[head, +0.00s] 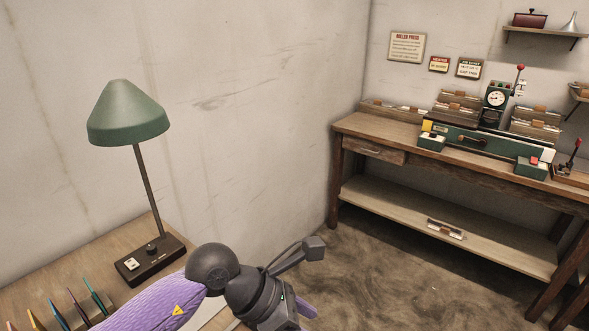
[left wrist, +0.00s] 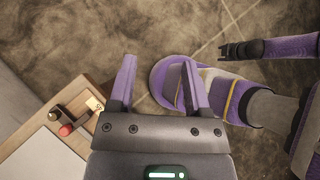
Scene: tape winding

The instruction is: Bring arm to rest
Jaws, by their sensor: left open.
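My left arm comes in from the bottom left of the head view, purple with dark grey wrist joints. Its left gripper (head: 300,312) points down toward the floor at the bottom edge, mostly hidden behind the wrist. In the left wrist view the left gripper (left wrist: 158,82) shows two purple fingers spread apart, with nothing between them. Beyond the fingers are the floor and purple parts of my own body.
A green desk lamp (head: 129,112) stands on a wooden desk (head: 45,283) beside my left arm, with several coloured upright pieces (head: 72,309) near its front. A wooden workbench (head: 375,130) with a green press (head: 480,143) stands at the far right. Open floor (head: 385,275) lies between them.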

